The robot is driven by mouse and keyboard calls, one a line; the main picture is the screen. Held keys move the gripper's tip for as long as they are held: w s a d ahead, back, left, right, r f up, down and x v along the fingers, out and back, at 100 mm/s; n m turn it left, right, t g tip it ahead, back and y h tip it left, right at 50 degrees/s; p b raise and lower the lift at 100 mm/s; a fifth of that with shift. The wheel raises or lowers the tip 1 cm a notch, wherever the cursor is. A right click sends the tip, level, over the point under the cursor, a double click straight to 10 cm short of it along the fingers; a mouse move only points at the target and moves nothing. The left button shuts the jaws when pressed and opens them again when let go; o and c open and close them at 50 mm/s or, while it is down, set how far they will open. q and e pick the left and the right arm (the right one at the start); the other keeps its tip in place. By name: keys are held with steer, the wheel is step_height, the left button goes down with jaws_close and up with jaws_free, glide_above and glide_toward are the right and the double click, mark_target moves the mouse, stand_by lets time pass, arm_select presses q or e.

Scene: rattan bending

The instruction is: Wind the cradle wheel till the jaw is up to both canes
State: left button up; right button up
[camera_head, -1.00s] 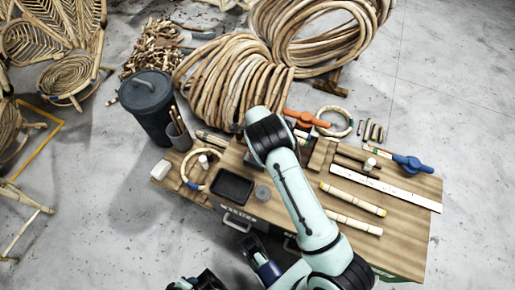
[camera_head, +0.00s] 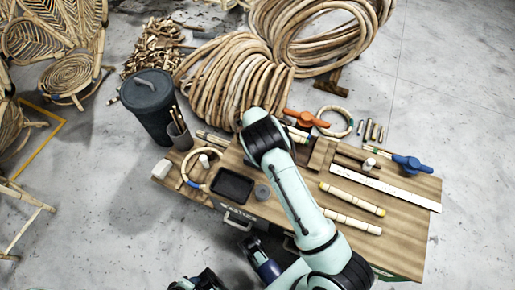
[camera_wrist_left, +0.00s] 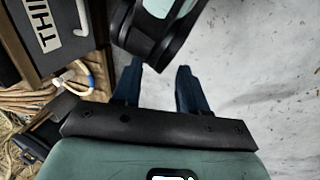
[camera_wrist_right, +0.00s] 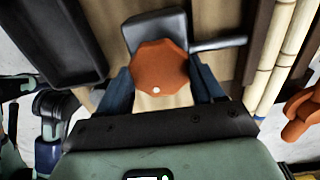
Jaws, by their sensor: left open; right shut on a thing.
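An orange eight-sided wheel (camera_wrist_right: 158,72) with a pale dot sits between the fingers of my right gripper (camera_wrist_right: 160,88), which is shut on it. A grey block with a dark rod stands beside the wheel. Two pale jointed canes (camera_wrist_right: 275,55) run side by side to the right of it. In the head view my right arm hides the wheel and gripper. My left gripper (camera_wrist_left: 157,75) is open and empty beside the workbench, above the floor.
A black tray (camera_head: 232,186) lies left of my right arm on the workbench (camera_head: 400,222). Two cane pieces (camera_head: 352,198) and a white ruler (camera_head: 385,187) lie to the right.

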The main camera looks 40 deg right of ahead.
steer(key=o, duration=1)
steer(key=shift+o, duration=0.2)
steer(key=shift+r, duration=0.15)
arm_select(q)
steer(key=s+d+r+g+p, duration=0.1)
steer(key=s+d+r+p, duration=0.1)
steer(key=s+r+p, duration=0.1)
steer(key=shift+s+r+g+h, duration=0.3)
steer(key=shift+s+r+g, duration=0.15)
steer(key=shift+s, duration=0.4)
arm_select(e)
step_height(320, 180, up, 13)
